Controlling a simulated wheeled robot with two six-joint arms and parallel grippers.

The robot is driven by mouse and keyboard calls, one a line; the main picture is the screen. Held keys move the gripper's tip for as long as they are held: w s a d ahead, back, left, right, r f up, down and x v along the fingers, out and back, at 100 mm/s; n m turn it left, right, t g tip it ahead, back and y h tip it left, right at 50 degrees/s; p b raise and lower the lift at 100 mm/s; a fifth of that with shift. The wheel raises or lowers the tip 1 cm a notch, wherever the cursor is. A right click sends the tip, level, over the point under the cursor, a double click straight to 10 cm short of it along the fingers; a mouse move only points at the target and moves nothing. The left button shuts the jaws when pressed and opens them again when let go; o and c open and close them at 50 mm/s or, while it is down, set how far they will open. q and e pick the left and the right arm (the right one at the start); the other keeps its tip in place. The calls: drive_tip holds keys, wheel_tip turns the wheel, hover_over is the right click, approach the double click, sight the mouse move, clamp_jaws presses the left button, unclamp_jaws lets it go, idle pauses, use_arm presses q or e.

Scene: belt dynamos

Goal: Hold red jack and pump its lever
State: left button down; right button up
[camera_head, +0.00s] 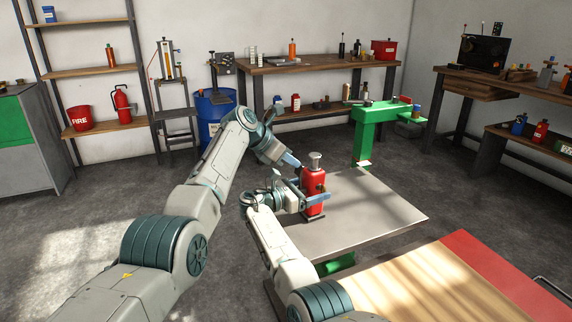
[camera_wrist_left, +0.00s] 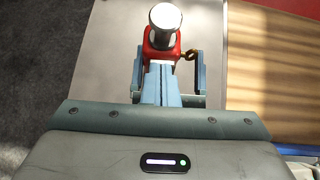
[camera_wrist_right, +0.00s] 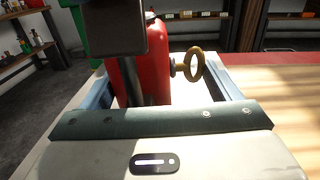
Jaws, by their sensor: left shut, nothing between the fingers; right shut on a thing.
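The red jack (camera_head: 313,180) stands upright on the grey metal table, with a silver cap on top. It also shows in the left wrist view (camera_wrist_left: 149,52) and the right wrist view (camera_wrist_right: 153,75). My right gripper (camera_head: 315,199) is shut around the jack's body, one finger on each side. A brass ring (camera_wrist_right: 192,64) sticks out of the jack's side. A dark block (camera_wrist_right: 115,27) rises in front of the body; I cannot tell whether it belongs to the lever. My left gripper (camera_head: 298,164) is shut and empty, its tips close beside the jack's upper part; contact is unclear.
The grey table top (camera_head: 375,210) is otherwise clear. A green stand (camera_head: 365,135) is behind it. A wood and red bench (camera_head: 440,285) lies at the front right. Shelves and a workbench (camera_head: 320,64) with tools and bottles line the back wall.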

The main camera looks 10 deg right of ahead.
use_arm(q)
drive_tip(key=shift+r, duration=0.65)
drive_tip(key=v, duration=1)
idle(0.9)
